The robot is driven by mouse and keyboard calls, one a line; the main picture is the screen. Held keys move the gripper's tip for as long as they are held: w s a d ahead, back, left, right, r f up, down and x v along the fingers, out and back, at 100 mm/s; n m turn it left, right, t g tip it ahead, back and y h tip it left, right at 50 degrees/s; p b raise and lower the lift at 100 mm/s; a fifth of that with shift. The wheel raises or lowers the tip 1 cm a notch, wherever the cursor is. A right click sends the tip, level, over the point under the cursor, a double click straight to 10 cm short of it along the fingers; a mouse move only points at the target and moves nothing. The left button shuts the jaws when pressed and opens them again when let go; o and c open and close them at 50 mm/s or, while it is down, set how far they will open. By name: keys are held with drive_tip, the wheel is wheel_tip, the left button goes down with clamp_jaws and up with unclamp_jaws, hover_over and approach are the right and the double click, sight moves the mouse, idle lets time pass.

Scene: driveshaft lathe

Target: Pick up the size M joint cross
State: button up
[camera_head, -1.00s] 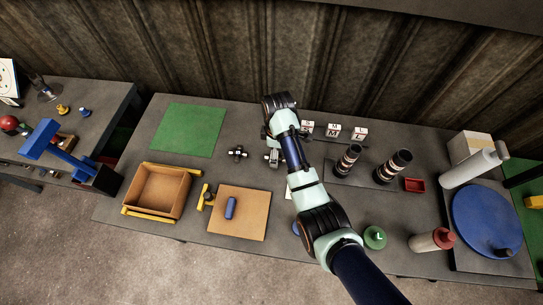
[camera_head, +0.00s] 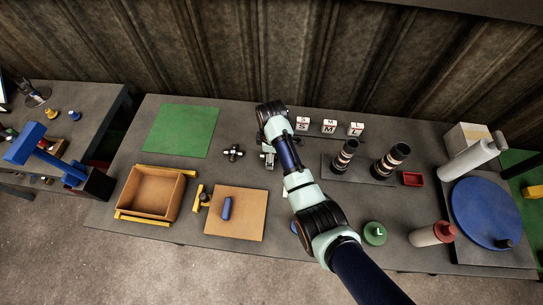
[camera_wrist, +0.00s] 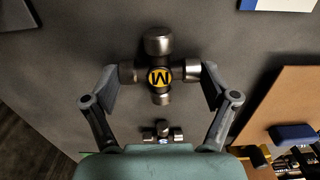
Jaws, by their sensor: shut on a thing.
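The size M joint cross (camera_wrist: 159,76) is a dark metal cross with a yellow ring and an M at its centre. In the wrist view it sits between the two fingers of my gripper (camera_wrist: 160,82), which is shut on its left and right arms. In the head view my gripper (camera_head: 268,160) is over the table, and the arm covers most of what it holds. I cannot tell whether the cross is clear of the table. A smaller joint cross (camera_head: 233,152) lies to the left; it also shows in the wrist view (camera_wrist: 162,135).
A green mat (camera_head: 182,131) lies at the back left, with a cardboard tray (camera_head: 150,190) in front of it. A brown board (camera_head: 236,224) holds a blue part. White S, M and L blocks (camera_head: 330,127) stand behind, and two dark shafts (camera_head: 391,162) stand to the right.

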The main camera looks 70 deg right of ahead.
drive_tip(key=shift+c, duration=1.1)
drive_tip(key=shift+r, duration=0.15)
wheel_tip(320, 180, up, 20)
drive_tip(key=p, duration=1)
drive_tip(key=shift+p, duration=0.4)
